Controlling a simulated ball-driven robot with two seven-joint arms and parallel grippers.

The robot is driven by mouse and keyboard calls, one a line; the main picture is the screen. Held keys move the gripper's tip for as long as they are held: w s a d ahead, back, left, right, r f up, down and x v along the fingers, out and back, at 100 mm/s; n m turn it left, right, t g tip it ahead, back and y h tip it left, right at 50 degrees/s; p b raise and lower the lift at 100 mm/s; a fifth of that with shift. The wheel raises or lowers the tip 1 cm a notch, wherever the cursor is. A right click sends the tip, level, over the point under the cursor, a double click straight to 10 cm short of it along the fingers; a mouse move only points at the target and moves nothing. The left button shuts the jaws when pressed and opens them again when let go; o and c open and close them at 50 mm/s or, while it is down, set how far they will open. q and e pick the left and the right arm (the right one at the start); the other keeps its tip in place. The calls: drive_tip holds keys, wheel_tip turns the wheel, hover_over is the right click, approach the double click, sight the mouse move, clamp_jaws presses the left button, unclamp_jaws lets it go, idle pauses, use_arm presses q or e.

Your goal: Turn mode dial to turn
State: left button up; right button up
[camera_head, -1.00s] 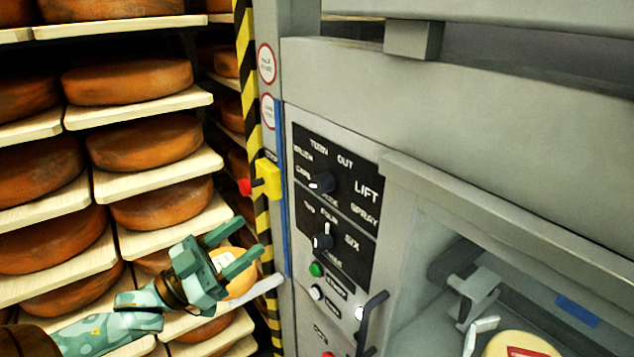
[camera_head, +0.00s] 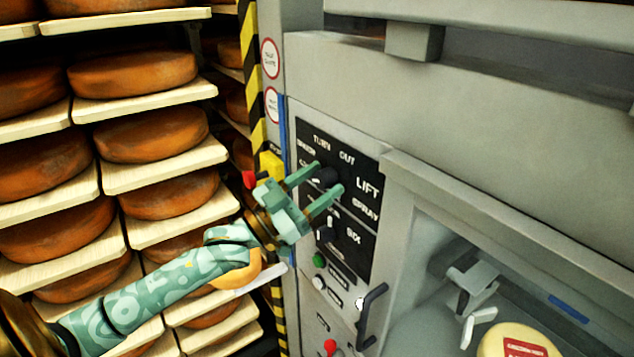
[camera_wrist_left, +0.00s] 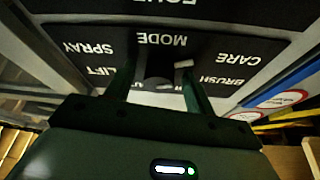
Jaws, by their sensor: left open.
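The mode dial (camera_head: 328,176) is a dark round knob on the upper black panel (camera_head: 362,163), ringed by labels such as TURN, OUT, LIFT and SPRAY. My left gripper (camera_head: 330,177) is open, with one green finger on each side of the dial in the head view. In the left wrist view the dial (camera_wrist_left: 160,70) shows between the two fingers (camera_wrist_left: 162,92), under the upside-down word MODE. I cannot tell whether the fingers touch it. The gripper body hides part of the labels. My right gripper is not in view.
A second dial (camera_head: 326,236) sits below on the panel, with a green button (camera_head: 319,261) and a red button (camera_head: 330,346) under it. A yellow box with a red knob (camera_head: 249,180) is left of the panel. Cheese shelves (camera_head: 160,188) fill the left.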

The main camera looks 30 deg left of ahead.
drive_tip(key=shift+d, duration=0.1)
use_arm(q)
drive_tip(key=shift+c, duration=1.2)
drive_tip(key=c, duration=0.7)
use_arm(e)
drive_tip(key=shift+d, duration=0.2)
use_arm(q)
drive_tip(key=shift+m, duration=0.4)
